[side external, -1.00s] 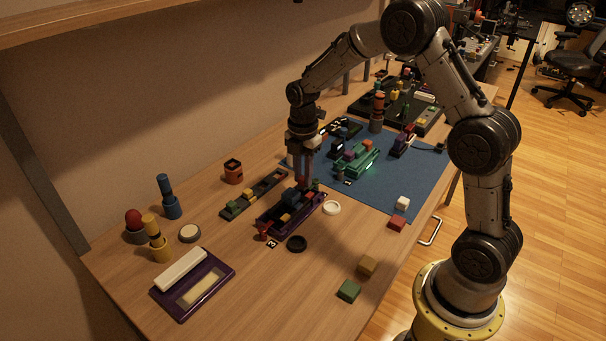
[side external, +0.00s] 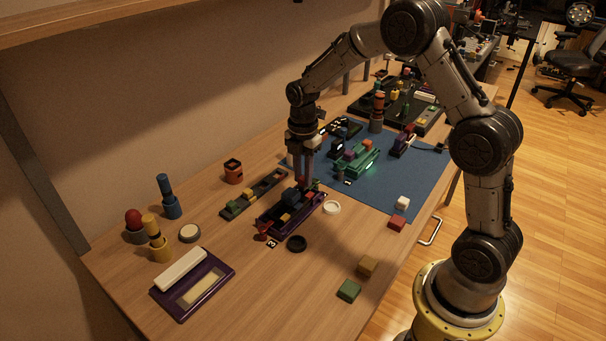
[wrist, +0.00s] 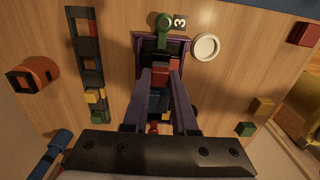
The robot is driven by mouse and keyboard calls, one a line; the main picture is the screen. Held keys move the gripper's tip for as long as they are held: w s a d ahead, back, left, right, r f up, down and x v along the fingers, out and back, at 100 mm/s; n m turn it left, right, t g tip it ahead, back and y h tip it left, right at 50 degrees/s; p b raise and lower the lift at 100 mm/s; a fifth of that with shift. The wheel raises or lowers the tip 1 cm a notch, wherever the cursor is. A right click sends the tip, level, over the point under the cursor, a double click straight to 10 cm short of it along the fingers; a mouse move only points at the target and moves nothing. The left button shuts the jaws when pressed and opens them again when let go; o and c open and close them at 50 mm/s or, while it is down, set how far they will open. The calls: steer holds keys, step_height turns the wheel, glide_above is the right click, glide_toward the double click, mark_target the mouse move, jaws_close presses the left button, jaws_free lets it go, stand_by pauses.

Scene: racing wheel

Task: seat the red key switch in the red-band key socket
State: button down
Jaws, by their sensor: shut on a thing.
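My gripper (side external: 303,180) points down into the long purple tray (side external: 288,226), with its fingertips low among the parts there. In the wrist view, my gripper (wrist: 160,74) has its two fingers on either side of a small red piece (wrist: 160,77), which looks like the red key switch. The purple tray (wrist: 142,46) shows around and beyond the fingertips. A blue block (wrist: 158,102) lies between the fingers, nearer the wrist. I cannot make out the red-band key socket; the fingers and blocks hide much of the tray. Whether the red piece touches the tray floor cannot be told.
A dark strip with coloured blocks (side external: 237,209) lies left of the tray. A white ring (side external: 331,208) and black ring (side external: 297,244) lie to its right.

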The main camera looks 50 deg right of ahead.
mark_target(303, 178)
steer(key=shift+f, duration=1.2)
steer(key=c, duration=0.6)
jaws_free()
step_height(303, 178, up, 14)
